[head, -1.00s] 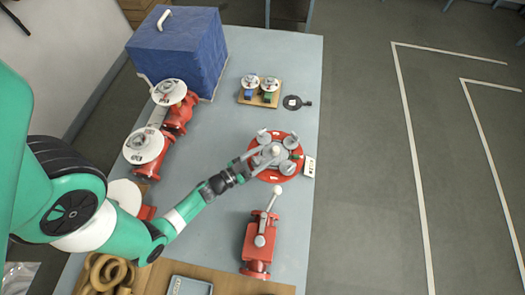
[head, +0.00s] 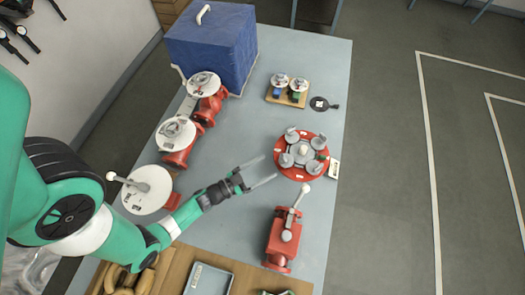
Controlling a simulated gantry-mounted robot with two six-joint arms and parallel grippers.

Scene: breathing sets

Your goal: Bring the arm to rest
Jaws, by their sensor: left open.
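My left gripper (head: 262,172) is open and empty above the middle of the grey table (head: 236,130). Its arm comes in from the left, mostly green and white. The gripper is to the left of a round red fixture (head: 288,171) with several grey knobs and a pale centre knob, and is apart from it. My right gripper does not show.
A red valve with a lever (head: 284,238) stands below the fixture. Red flanged fittings (head: 178,140) and a blue covered box (head: 212,45) line the left side. A small wooden stand (head: 288,95) is at the back. A wooden board (head: 178,268) holds a grey tray (head: 208,280).

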